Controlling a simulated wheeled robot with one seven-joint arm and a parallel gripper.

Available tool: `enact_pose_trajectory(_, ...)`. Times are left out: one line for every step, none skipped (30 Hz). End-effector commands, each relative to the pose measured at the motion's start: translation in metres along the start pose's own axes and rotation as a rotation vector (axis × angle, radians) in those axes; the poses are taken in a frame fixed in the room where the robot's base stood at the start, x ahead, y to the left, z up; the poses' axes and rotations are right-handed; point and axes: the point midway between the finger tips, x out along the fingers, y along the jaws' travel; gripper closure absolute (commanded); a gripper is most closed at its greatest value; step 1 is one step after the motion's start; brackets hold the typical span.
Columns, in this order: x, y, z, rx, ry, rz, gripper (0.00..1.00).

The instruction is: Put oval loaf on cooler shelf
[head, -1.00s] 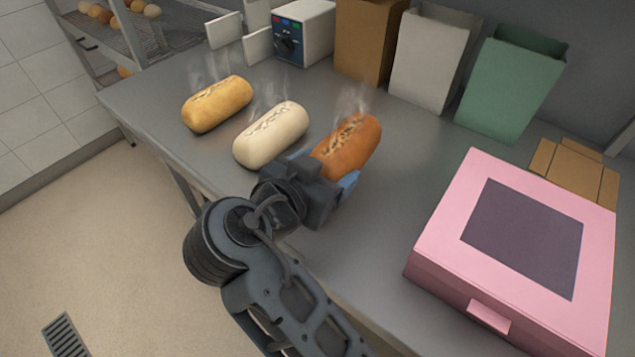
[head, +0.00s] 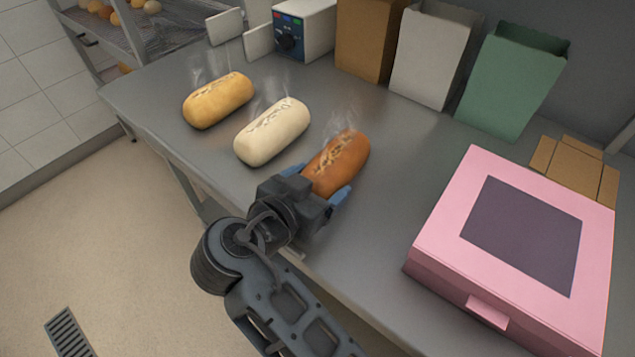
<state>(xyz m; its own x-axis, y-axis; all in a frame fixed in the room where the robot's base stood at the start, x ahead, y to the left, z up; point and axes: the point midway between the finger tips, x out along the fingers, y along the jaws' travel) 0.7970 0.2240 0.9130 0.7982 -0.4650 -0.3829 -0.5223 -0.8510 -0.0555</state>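A brown oval loaf (head: 338,163) with dark score marks is at the middle of the grey counter (head: 400,215). My gripper (head: 320,185) has its blue fingertips on either side of the loaf's near end and is shut on it. Whether the loaf is lifted clear of the counter I cannot tell. A pale oval loaf (head: 272,132) and a golden oval loaf (head: 217,100) lie to the left on the counter, apart from my gripper. All three steam. A wire rack (head: 150,35) at the upper left, likely the cooler shelf, shows only partly and carries several round rolls.
A pink box (head: 430,255) with a dark window stands at the right on the counter. Brown (head: 368,40), white (head: 432,55) and green (head: 510,80) bags and a control box (head: 305,30) line the back. Open floor (head: 110,240) lies to the left.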

Motion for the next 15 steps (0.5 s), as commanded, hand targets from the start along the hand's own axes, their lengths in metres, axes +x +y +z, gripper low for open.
enact_pose_trajectory(-0.0001, -0.0001, -0.0004, 0.0, 0.0, 0.0, 0.14)
enact_pose_trajectory(-0.0001, 0.0, -0.0004, 0.0, 0.0, 0.0, 0.11)
enact_pose_trajectory(-0.0001, 0.0, -0.0004, 0.0, 0.0, 0.0, 0.07)
enact_pose_trajectory(-0.0001, 0.0, -0.0004, 0.0, 0.0, 0.0, 0.04)
enact_pose_trajectory(-0.0001, 0.0, -0.0004, 0.0, 0.0, 0.0, 0.01)
enact_pose_trajectory(-0.0002, 0.0, -0.0004, 0.0, 0.0, 0.0, 0.01)
enact_pose_trajectory(-0.0002, 0.0, -0.0004, 0.0, 0.0, 0.0, 0.01)
enact_pose_trajectory(-0.0002, 0.0, -0.0004, 0.0, 0.0, 0.0, 0.01)
enact_pose_trajectory(-0.0002, 0.0, -0.0004, 0.0, 0.0, 0.0, 0.01)
enact_pose_trajectory(-0.0002, 0.0, -0.0004, 0.0, 0.0, 0.0, 0.01)
enact_pose_trajectory(-0.0002, 0.0, -0.0005, 0.0, 0.0, 0.0, 0.01)
enact_pose_trajectory(-0.0003, 0.0, -0.0007, 0.0, 0.0, 0.0, 0.01)
enact_pose_trajectory(-0.0003, 0.0001, -0.0008, -0.001, 0.0, 0.0, 0.01)
enact_pose_trajectory(-0.0003, 0.0001, -0.001, -0.001, 0.0, 0.001, 0.01)
enact_pose_trajectory(-0.0003, 0.0003, -0.0009, -0.002, -0.001, 0.001, 0.01)
